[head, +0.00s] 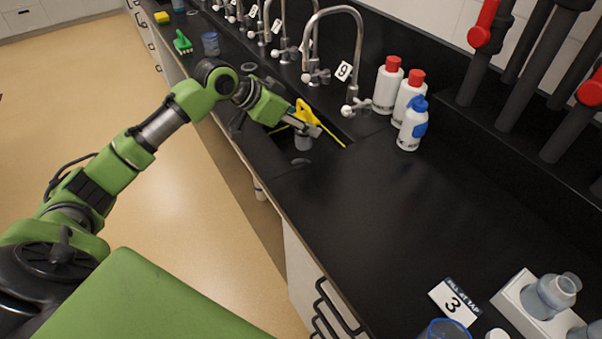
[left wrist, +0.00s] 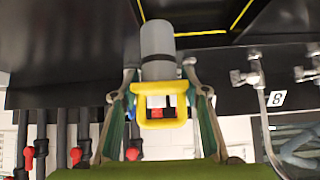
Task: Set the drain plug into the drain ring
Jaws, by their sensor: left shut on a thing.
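My left gripper (head: 306,124) is over the dark sink with a yellow edge line (head: 333,138). It is shut on the drain plug, which has a yellow handle (left wrist: 160,122) and a grey cylindrical body (left wrist: 157,45). In the head view the grey body (head: 303,141) hangs below the gripper. The gripper fingers (left wrist: 162,95) stand on both sides of the yellow handle in the left wrist view. A small pale ring (head: 300,161) shows just below the plug in the head view; I cannot tell for sure that it is the drain ring. My right gripper is not in view.
A curved tap labelled 9 (head: 357,60) stands behind the sink. Red-capped white bottles (head: 388,85) and a blue-capped bottle (head: 413,125) stand to its right. The black counter (head: 400,220) is bare in front of them. More taps line the back.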

